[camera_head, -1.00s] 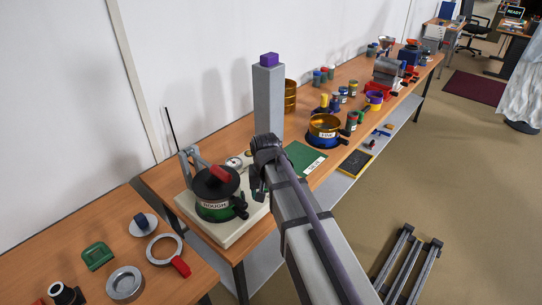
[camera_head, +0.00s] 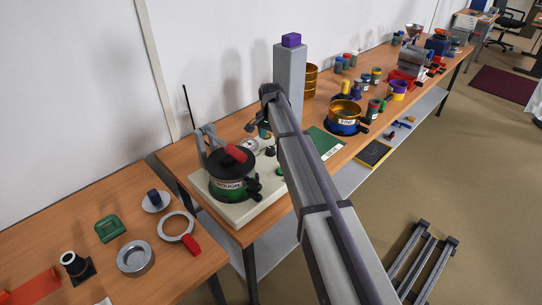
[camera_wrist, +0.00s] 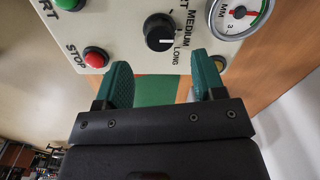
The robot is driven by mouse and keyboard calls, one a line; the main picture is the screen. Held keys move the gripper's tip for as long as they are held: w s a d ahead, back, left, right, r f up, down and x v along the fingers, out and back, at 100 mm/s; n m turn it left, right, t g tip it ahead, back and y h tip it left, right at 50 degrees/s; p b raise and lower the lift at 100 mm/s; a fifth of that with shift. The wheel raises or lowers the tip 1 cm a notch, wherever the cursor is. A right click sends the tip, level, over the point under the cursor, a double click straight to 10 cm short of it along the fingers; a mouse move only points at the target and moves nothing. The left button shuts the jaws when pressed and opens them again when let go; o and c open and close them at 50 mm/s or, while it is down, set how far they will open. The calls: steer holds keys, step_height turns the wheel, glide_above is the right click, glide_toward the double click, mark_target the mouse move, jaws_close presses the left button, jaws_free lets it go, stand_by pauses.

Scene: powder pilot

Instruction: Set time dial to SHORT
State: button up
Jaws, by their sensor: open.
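The time dial (camera_wrist: 160,32) is a round black knob on a cream panel in the wrist view. LONG and MEDIUM are readable beside it, and a third label is cut off at the top edge. A white mark on the knob sits on its lower side, nearer LONG than MEDIUM. My gripper (camera_wrist: 163,80) is open, its two teal fingers apart and empty, with the dial ahead of the gap and apparently not touched. In the head view my gripper (camera_head: 258,129) is over the sieve shaker's panel (camera_head: 268,167), partly hidden by my arm.
A red STOP button (camera_wrist: 96,57) and a green button (camera_wrist: 69,3) lie left of the dial; a gauge (camera_wrist: 240,14) lies right. The shaker's ROUGH sieve (camera_head: 230,187) stands left of my gripper. A grey column (camera_head: 289,85) with a purple block rises close behind my arm.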

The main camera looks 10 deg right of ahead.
mark_target(271, 148)
step_height(271, 148, down, 6)
steer(key=b, duration=0.4)
steer(key=shift+r, duration=0.1)
steer(key=shift+c, duration=0.4)
steer(key=c, duration=0.8)
